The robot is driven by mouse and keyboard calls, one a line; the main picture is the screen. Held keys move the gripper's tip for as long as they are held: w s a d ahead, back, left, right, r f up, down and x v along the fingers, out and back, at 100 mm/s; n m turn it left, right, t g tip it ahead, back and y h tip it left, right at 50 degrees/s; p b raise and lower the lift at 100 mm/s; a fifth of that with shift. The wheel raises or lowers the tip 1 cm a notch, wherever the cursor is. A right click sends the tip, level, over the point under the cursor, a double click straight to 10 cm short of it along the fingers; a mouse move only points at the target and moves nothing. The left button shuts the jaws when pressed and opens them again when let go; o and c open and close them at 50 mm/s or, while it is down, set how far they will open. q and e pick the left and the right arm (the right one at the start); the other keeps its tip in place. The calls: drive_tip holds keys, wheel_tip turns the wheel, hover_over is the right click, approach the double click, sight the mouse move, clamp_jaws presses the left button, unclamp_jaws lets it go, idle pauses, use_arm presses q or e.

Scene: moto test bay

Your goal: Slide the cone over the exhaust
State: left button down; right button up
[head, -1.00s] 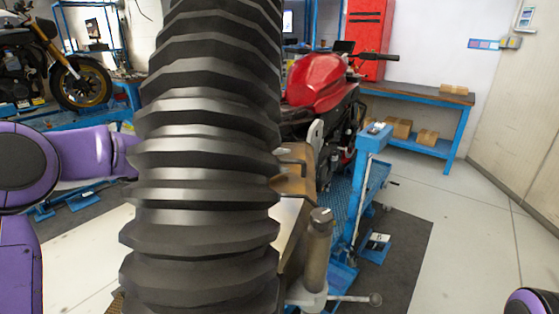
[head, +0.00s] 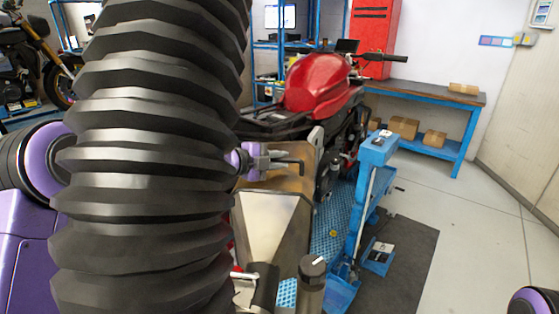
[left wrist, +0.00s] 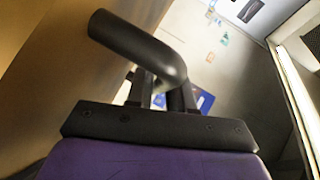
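A tapered, tan-metal hood (head: 272,222), which looks like the cone, sits behind a big black ribbed hose (head: 150,150) in the head view. The hose hides its left side. My left gripper (head: 268,162) is at the hood's upper edge, at a dark bent handle (head: 292,164). In the left wrist view the black bent handle (left wrist: 140,45) runs down between my fingers (left wrist: 162,92), which look closed on it. The red motorcycle (head: 318,85) stands just behind the hood. I cannot make out its exhaust. My right gripper is out of view.
A blue lift (head: 376,150) stands right of the motorcycle. A post with a dark cap (head: 312,275) stands in front. A blue workbench (head: 425,92) with boxes and a red cabinet (head: 375,35) are at the back.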

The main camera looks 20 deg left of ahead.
use_arm(q)
drive_tip(key=shift+w+a, duration=0.1)
drive_tip(key=shift+a, duration=0.05)
drive_tip(key=shift+r, duration=0.15)
drive_tip(key=shift+s+a, duration=0.25)
drive_tip(key=shift+a, duration=0.1)
drive_tip(key=c, duration=1.1)
unclamp_jaws()
drive_tip(key=shift+s+a+b, duration=0.25)
drive_tip(key=shift+s+b, duration=0.05)
drive_tip(key=shift+s, duration=0.05)
wheel_tip(320, 180, up, 3)
drive_tip(key=b, duration=0.3)
hover_over(243, 186)
drive_tip(key=shift+a+f, duration=0.1)
drive_tip(key=shift+f, duration=0.1)
